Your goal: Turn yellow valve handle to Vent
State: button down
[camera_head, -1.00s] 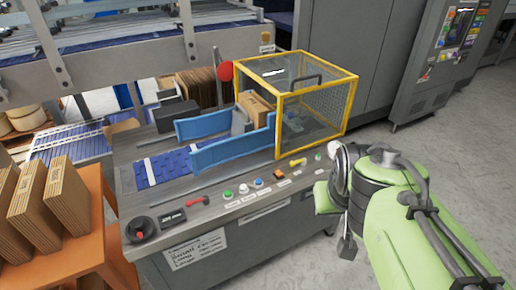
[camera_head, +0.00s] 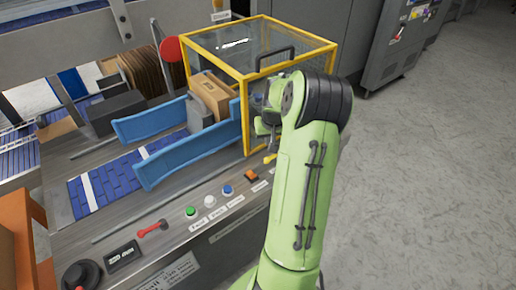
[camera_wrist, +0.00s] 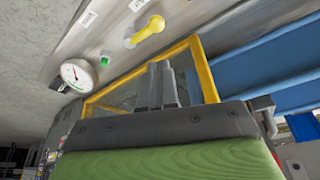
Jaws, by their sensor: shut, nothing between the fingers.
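The yellow valve handle (camera_wrist: 145,32) lies on the grey control panel (camera_wrist: 190,20) in the upper part of the wrist view. In the head view only a small part of the yellow handle (camera_head: 270,158) shows beside my arm. White labels sit near it, but I cannot read them or tell which position the handle is at. My gripper (camera_wrist: 161,72) is shut and empty, its two fingers side by side. It shows in front of the yellow-framed guard, apart from the handle in the picture.
The yellow-framed mesh guard (camera_head: 243,95) stands beside my wrist. A round gauge (camera_wrist: 77,75) and a green button (camera_wrist: 104,60) are near the handle. An orange switch (camera_head: 251,176), several buttons and a red lever (camera_head: 152,228) line the panel. Open floor lies to the right.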

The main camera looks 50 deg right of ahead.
aim_at(269, 159)
jog(key=b+x, duration=0.2)
jog(key=x, duration=0.8)
jog(key=shift+f, duration=0.1)
jog(key=n, duration=0.1)
jog(key=s+n, duration=0.1)
jog(key=s+n+y, duration=0.1)
jog(key=n, duration=0.1)
jog(key=shift+a+t, duration=0.3)
jog(key=shift+t, duration=0.1)
jog(key=s+n, duration=0.1)
jog(key=n, duration=0.1)
jog(key=s+n+y, duration=0.1)
jog(key=shift+n+y, duration=0.3)
jog(key=shift+n, duration=0.1)
jog(key=n, duration=0.1)
jog(key=s+n, duration=0.1)
jog(key=n+y, duration=0.1)
jog(key=shift+s+d+n, duration=0.3)
jog(key=n, duration=0.1)
jog(key=s+d+n+y, duration=0.1)
jog(key=n, duration=0.1)
jog(key=shift+s+n+g+p, duration=0.25)
jog(key=shift+n+g+p, duration=0.05)
jog(key=shift+p, duration=0.05)
jog(key=shift+s+d, duration=0.15)
jog(key=shift+d, duration=0.05)
jog(key=shift+s+d, duration=0.1)
jog(key=shift+d, duration=0.05)
